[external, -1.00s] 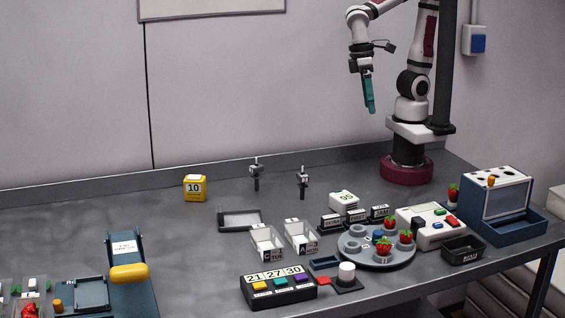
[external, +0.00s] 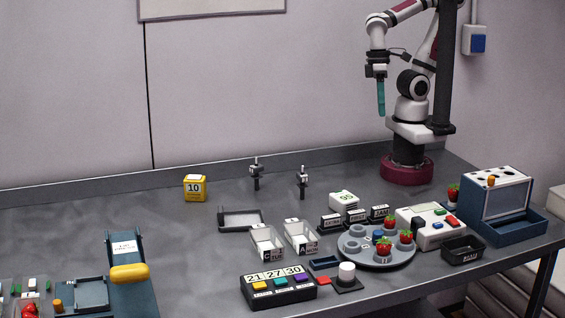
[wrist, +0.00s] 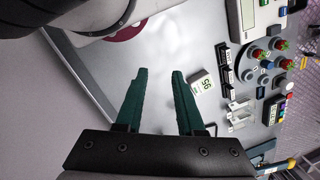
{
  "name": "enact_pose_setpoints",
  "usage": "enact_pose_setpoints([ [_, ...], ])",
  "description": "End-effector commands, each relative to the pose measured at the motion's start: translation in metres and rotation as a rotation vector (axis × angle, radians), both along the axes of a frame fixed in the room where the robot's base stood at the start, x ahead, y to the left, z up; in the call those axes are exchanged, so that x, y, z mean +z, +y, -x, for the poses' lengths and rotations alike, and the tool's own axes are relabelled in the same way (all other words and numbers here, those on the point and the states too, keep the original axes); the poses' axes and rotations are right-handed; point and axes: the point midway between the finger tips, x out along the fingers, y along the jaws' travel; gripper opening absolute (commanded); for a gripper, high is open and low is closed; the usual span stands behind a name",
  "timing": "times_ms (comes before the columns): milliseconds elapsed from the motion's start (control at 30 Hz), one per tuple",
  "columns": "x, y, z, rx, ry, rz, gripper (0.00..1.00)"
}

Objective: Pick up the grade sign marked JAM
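Several small black signs with white label strips stand in a row mid-table: a left one (external: 330,223), a middle one (external: 356,217) and a right one (external: 380,213). Their lettering is too small to read surely, so I cannot tell which is marked JAM. The row also shows in the wrist view as dark signs (wrist: 225,65) right of the fingers. My gripper (external: 381,112) hangs high above the table's back right, pointing down, well away from the signs. In the wrist view its green fingers (wrist: 161,72) are apart with nothing between them.
A white numbered block (external: 344,201) stands just behind the signs. A round grey turntable (external: 376,259) with strawberries is in front, a white keypad device (external: 432,228) to the right, white trays (external: 301,238) to the left. Two small dark stands (external: 303,183) are behind. The back left table is mostly clear.

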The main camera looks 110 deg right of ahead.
Motion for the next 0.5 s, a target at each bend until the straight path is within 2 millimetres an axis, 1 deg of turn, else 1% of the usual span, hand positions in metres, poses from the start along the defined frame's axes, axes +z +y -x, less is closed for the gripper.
enact_pose_setpoints([
  [67,-0.006,0.001,0.002,0.144,0.048,0.049,0.38],
  [133,-0.017,0.002,0.003,0.399,0.121,0.145,0.38],
  [167,-0.022,0.002,0.001,0.539,0.155,0.2,0.38],
  [200,-0.028,0.004,-0.002,0.739,0.198,0.28,0.38],
  [267,-0.038,0.011,-0.011,1.053,0.255,0.413,0.38],
  [300,-0.045,0.02,-0.019,1.273,0.288,0.51,0.38],
  [367,-0.056,0.041,-0.029,1.611,0.329,0.673,0.38],
  [400,-0.064,0.06,-0.035,1.842,0.35,0.792,0.38],
  [433,-0.071,0.077,-0.037,2.013,0.363,0.889,0.38],
  [467,-0.078,0.096,-0.036,2.175,0.372,0.99,0.38],
  [500,-0.088,0.118,-0.031,2.368,0.377,1.13,0.38],
])
